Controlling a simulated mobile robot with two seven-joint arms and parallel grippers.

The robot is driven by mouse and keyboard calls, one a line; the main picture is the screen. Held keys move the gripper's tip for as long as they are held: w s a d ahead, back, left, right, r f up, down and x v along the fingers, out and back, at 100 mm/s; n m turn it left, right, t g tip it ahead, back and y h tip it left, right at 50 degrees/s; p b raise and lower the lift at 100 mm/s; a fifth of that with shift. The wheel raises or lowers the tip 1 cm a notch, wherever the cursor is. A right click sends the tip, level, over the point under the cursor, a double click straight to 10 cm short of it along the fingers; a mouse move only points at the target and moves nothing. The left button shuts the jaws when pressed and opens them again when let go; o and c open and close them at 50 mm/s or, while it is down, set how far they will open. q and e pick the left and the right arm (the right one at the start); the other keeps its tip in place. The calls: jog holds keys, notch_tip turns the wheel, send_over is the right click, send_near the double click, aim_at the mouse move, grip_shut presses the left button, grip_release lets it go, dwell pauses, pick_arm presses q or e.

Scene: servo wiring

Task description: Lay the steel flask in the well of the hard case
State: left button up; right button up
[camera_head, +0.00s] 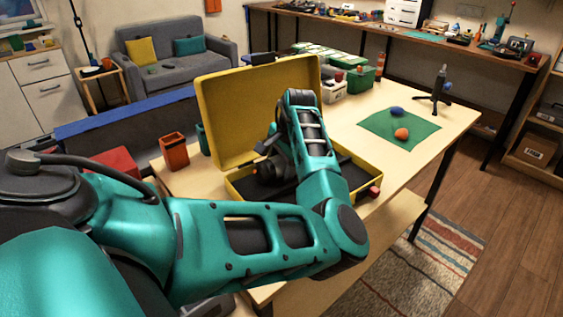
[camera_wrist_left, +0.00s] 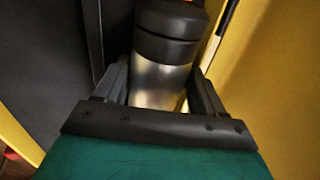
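The yellow hard case (camera_head: 225,110) stands open on the table, its lid raised at the back and dark lining in its base. My left arm reaches over the case, and my left gripper (camera_head: 268,160) is low over its base, partly hidden by the arm. In the left wrist view, my left gripper (camera_wrist_left: 163,95) has its fingers on both sides of the steel flask (camera_wrist_left: 160,84), shut on its shiny body. The flask's black cap points away from the palm. Dark lining is on one side and yellow wall on the other. I cannot tell whether the flask touches the well. My right gripper is out of view.
An orange cup (camera_head: 174,152) stands left of the case. Green-lidded boxes (camera_head: 335,82) stand behind it. A green mat (camera_head: 400,128) with a blue and an orange object lies to the right, near a small stand (camera_head: 438,90).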

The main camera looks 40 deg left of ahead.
pick_arm(q)
jog(key=shift+o, duration=0.5)
jog(key=shift+d+f, duration=0.1)
jog(key=p+v, duration=0.1)
jog(key=v, duration=1.2)
